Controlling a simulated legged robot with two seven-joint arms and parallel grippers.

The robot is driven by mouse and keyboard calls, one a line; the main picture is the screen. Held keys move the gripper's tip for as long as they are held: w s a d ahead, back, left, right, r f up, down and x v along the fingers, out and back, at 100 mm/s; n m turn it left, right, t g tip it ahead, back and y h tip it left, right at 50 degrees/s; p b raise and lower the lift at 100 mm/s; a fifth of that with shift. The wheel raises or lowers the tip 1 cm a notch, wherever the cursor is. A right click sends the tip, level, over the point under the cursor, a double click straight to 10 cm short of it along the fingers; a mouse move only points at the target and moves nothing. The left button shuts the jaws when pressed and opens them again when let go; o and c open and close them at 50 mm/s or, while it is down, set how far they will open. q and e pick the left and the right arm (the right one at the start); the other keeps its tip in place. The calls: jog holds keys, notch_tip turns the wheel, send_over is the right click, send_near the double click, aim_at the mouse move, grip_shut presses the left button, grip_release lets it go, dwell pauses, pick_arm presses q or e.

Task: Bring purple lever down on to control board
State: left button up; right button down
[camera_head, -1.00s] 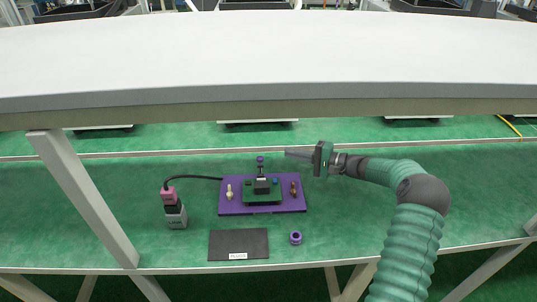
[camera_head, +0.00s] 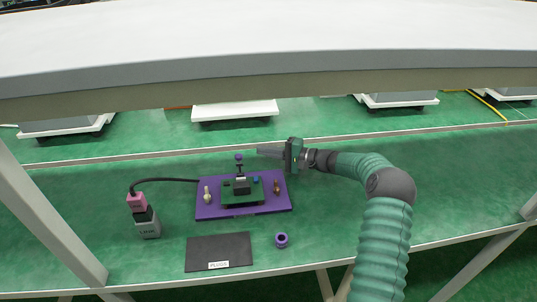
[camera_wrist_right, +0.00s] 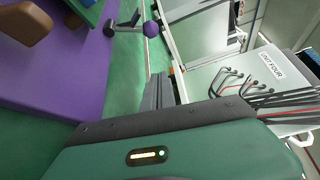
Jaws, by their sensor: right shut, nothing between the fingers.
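A purple-tipped lever (camera_head: 239,163) stands raised at the back of the green control board (camera_head: 257,188), which sits on a purple base plate (camera_head: 243,208). The lever's purple ball (camera_wrist_right: 151,29) also shows in the right wrist view, on a dark arm. My right gripper (camera_head: 260,149) is shut and empty. Its fingers point left, a little behind and to the right of the purple ball, apart from it. In the right wrist view the shut fingers (camera_wrist_right: 157,92) are below the ball in the picture. My left gripper is not in view.
A pink, black and grey block with a cable (camera_head: 144,215) stands left of the plate. A black mat (camera_head: 218,252) and a purple ring (camera_head: 281,240) lie in front. Green surface to the right is clear.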

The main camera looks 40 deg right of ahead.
aim_at(239, 164)
jog(key=b+x, duration=0.1)
jog(key=x, duration=0.5)
jog(key=shift+a, duration=0.25)
jog(key=s+a, duration=0.1)
jog(key=s+a+r, duration=0.1)
jog(key=s, duration=0.1)
jog(key=shift+a+r, duration=0.1)
jog(key=shift+b, duration=0.3)
